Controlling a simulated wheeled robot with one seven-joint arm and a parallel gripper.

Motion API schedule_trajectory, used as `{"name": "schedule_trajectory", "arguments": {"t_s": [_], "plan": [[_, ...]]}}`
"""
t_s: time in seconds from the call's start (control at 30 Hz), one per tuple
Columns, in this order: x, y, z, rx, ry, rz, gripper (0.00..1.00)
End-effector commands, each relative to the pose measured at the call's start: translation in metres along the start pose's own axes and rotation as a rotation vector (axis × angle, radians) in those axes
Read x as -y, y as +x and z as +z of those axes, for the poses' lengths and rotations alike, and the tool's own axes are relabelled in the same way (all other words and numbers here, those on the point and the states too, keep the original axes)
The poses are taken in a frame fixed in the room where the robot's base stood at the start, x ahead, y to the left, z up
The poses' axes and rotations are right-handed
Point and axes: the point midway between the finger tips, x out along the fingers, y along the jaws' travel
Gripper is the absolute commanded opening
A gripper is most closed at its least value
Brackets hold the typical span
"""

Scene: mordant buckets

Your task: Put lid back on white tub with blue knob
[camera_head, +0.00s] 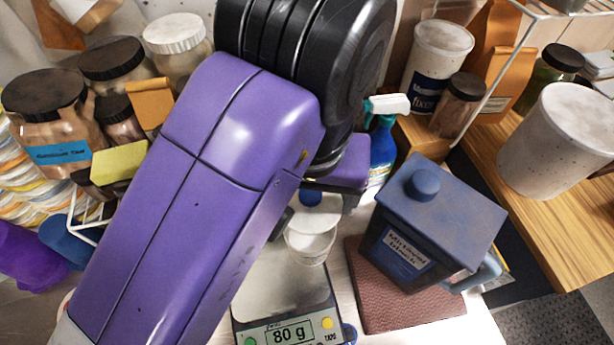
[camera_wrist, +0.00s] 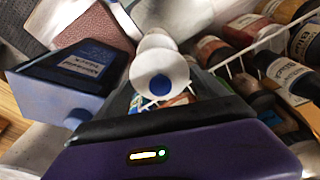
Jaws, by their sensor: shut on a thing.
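The small white tub (camera_head: 310,247) stands at the scale, below my gripper in the head view. The white lid with a blue knob (camera_head: 311,198) is at my gripper (camera_head: 318,190), right above the tub. In the wrist view the lid (camera_wrist: 160,68) is a white disc with the blue knob (camera_wrist: 160,85) facing the camera, between my dark fingers. A white round shape beyond it (camera_wrist: 155,42) looks like the tub. My gripper is shut on the lid. My purple arm hides part of the tub, and I cannot tell whether the lid touches its rim.
A dark blue square can (camera_head: 438,215) with a knob and handle stands close right on a brown mat (camera_head: 405,312). A blue spray bottle (camera_head: 382,150) is behind. Jars (camera_head: 50,110) crowd the left; a wooden shelf (camera_head: 545,215) is at right.

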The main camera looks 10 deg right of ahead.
Motion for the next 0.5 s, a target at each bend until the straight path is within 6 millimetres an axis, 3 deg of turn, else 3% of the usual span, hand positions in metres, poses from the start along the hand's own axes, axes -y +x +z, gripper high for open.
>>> {"name": "schedule_trajectory", "arguments": {"t_s": [0.5], "plan": [[0.0,0.043,0.007,0.001,0.0,-0.001,0.44]]}}
